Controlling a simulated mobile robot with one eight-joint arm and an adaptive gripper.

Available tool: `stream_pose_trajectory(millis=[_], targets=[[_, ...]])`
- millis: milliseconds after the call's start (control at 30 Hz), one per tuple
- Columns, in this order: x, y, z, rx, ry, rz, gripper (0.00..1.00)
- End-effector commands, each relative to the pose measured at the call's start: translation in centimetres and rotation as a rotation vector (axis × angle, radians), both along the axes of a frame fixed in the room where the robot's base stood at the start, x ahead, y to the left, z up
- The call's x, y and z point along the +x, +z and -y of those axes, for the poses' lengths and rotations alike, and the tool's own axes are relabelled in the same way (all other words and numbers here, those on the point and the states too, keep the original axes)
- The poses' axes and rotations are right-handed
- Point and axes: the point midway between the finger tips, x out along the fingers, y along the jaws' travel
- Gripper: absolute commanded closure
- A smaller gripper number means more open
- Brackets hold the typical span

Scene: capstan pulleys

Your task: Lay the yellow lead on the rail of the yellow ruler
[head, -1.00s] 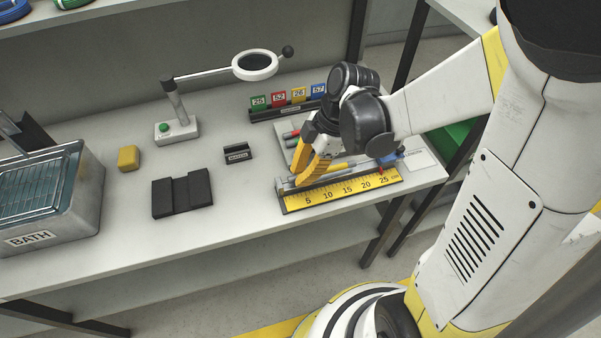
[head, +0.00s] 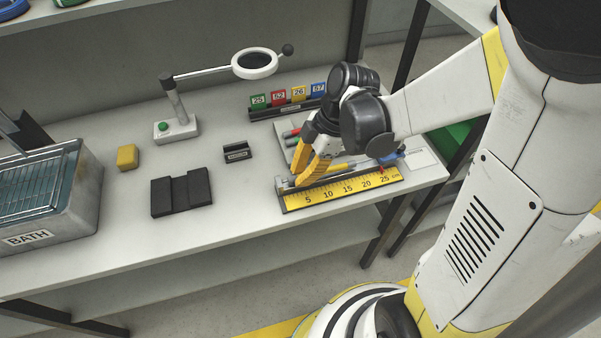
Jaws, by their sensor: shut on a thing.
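The yellow ruler (head: 345,189), marked 5 to 25, lies near the table's front right edge. Its grey rail runs along the back side of the scale. My gripper (head: 306,181) points down at the rail's left part, its yellow fingers shut on the yellow lead (head: 338,167). The lead shows as a thin yellow length right of the fingers, lying roughly along the ruler. The fingers hide its left part. I cannot tell whether the lead touches the rail.
A tray with red and green pieces (head: 292,133) is partly hidden behind my gripper. A rack of numbered coloured tags (head: 289,102) stands behind. A magnifier (head: 254,64), black block (head: 181,192), yellow block (head: 127,157) and bath (head: 50,205) are left.

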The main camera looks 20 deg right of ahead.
Motion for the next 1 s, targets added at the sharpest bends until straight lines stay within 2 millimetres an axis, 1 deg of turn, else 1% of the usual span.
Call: stream_pose_trajectory(millis=[300,333,400,900,967,1000], targets=[[0.0,-0.92,0.0,0.0,0.0,0.0,1.0],[0.0,-0.87,0.0,0.0,0.0,0.0,0.81],[0.0,-0.79,0.0,0.0,0.0,0.0,0.65],[0.0,-0.78,0.0,0.0,0.0,0.0,0.65],[0.0,-0.78,0.0,0.0,0.0,0.0,0.48],[0.0,-0.78,0.0,0.0,0.0,0.0,0.48]])
